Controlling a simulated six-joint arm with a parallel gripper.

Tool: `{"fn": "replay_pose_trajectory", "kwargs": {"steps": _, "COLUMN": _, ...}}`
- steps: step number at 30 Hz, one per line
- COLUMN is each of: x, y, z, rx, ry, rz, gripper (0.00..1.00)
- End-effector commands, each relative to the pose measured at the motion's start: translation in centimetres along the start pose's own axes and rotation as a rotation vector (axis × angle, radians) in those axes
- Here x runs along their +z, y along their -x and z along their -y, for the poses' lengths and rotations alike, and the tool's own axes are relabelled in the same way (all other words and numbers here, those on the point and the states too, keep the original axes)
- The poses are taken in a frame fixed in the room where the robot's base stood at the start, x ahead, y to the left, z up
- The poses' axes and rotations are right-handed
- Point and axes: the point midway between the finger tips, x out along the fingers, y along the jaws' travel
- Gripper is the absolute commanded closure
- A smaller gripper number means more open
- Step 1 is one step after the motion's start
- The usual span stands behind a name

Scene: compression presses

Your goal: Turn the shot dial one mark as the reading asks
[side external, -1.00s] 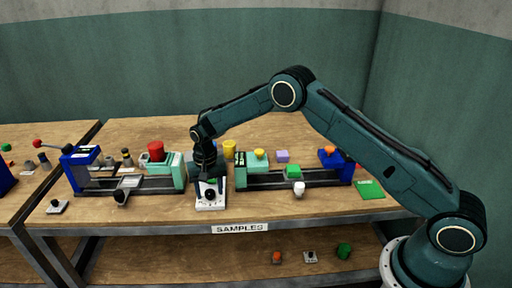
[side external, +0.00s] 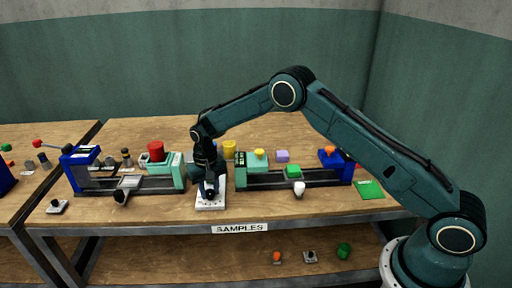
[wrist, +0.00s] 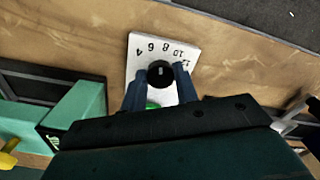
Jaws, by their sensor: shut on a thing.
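The shot dial is a white plate (side external: 212,205) on the front of the bench, between the two presses. In the wrist view its plate (wrist: 134,62) carries the numbers 4, 6, 8, 10 and 12 in an arc around a black knob (wrist: 160,76). A short pale mark shows on the knob, toward the numbers. My gripper (side external: 209,188) is down over the dial, its two blue fingers on either side of the knob, shut on it. A green round part (wrist: 153,105) shows between the fingers. My gripper hides much of the dial in the side view.
A yellow cylinder (side external: 229,149) is behind. The bench front edge is close.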

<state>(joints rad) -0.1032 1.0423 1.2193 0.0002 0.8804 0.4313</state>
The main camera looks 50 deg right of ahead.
Motion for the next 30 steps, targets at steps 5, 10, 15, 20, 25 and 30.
{"fn": "replay_pose_trajectory", "kwargs": {"steps": 5, "x": -0.02, "y": 0.05, "z": -0.04, "rx": -0.001, "ry": 0.123, "rz": 0.000, "gripper": 0.93}}
{"fn": "replay_pose_trajectory", "kwargs": {"steps": 10, "x": -0.03, "y": 0.06, "z": -0.06, "rx": -0.001, "ry": 0.230, "rz": -0.001, "gripper": 0.93}}
{"fn": "replay_pose_trajectory", "kwargs": {"steps": 15, "x": -0.04, "y": 0.06, "z": -0.07, "rx": -0.001, "ry": 0.299, "rz": -0.001, "gripper": 0.93}}
{"fn": "replay_pose_trajectory", "kwargs": {"steps": 20, "x": -0.05, "y": 0.07, "z": -0.07, "rx": -0.001, "ry": 0.326, "rz": -0.001, "gripper": 0.93}}
{"fn": "replay_pose_trajectory", "kwargs": {"steps": 25, "x": -0.06, "y": 0.07, "z": -0.07, "rx": -0.001, "ry": 0.330, "rz": -0.002, "gripper": 0.93}}
{"fn": "replay_pose_trajectory", "kwargs": {"steps": 30, "x": -0.06, "y": 0.08, "z": -0.07, "rx": -0.001, "ry": 0.329, "rz": -0.002, "gripper": 0.93}}
